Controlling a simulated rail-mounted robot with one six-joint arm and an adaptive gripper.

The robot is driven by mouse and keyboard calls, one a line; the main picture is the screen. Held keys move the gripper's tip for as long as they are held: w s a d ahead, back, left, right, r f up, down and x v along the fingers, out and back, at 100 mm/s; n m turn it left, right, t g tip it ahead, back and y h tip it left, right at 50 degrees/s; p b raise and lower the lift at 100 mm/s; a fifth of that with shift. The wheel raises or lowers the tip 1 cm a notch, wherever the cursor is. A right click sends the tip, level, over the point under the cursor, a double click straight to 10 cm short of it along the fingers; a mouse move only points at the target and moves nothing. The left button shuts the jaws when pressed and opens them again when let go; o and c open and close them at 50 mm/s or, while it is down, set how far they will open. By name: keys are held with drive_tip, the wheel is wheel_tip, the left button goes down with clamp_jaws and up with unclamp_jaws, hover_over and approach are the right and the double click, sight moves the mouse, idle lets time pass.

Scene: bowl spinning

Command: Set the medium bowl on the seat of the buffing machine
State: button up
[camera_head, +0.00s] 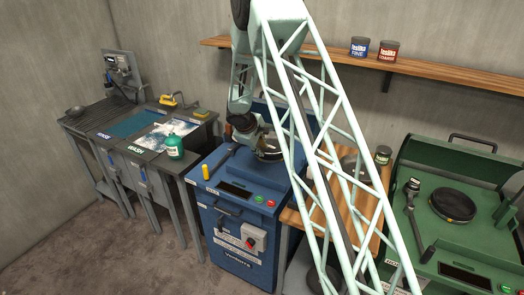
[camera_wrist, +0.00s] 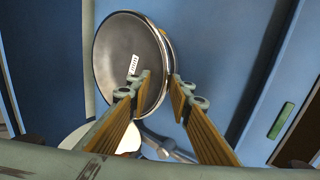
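The metal bowl (camera_head: 268,148) is at the top of the blue machine (camera_head: 232,205), partly behind my arm. In the wrist view, the bowl (camera_wrist: 122,55) shows a round dark grey face, a bright rim and a small white label. My gripper (camera_wrist: 163,82) has its two ribbed fingers apart. The left finger overlaps the bowl's face and the right finger is just outside its right edge. A gap shows between the fingers. Contact with the bowl and what supports it cannot be told. I cannot tell from the labels which machine is the buffing machine.
A green machine (camera_head: 480,240) with a round black pad (camera_head: 452,205) stands at right. A wooden-topped table (camera_head: 295,217) lies between the machines. A sink bench (camera_head: 115,140) with a green bottle (camera_head: 174,147) is at left. A wall shelf (camera_head: 440,70) holds two jars.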

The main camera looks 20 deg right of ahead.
drive_tip(key=v, duration=1)
drive_tip(key=shift+a+r, duration=0.15)
drive_tip(key=shift+r, duration=0.15)
drive_tip(key=shift+s, duration=0.15)
idle(0.7)
drive_tip(key=s+a+r+m+b, duration=0.1)
drive_tip(key=s+a+r+m, duration=0.15)
drive_tip(key=s+r, duration=1.05)
drive_tip(key=s+a+r+m+b, duration=0.2)
drive_tip(key=s+a+r, duration=0.1)
drive_tip(key=s+r, duration=1)
drive_tip(key=s+a+m+y, duration=0.1)
drive_tip(key=s+a, duration=0.3)
drive_tip(key=s, duration=0.8)
drive_tip(key=s+a+m+y+b, duration=0.1)
drive_tip(key=s+a, duration=0.4)
drive_tip(key=s, duration=0.8)
drive_tip(key=s+a+m+y+b, duration=0.1)
drive_tip(key=s+a+y, duration=0.2)
drive_tip(key=s, duration=0.9)
drive_tip(key=shift+a+f, duration=0.4)
drive_tip(key=shift+a, duration=0.45)
drive_tip(key=shift+s+f+b, duration=0.1)
drive_tip(key=shift+f+b, duration=0.05)
drive_tip(key=shift+b, duration=0.2)
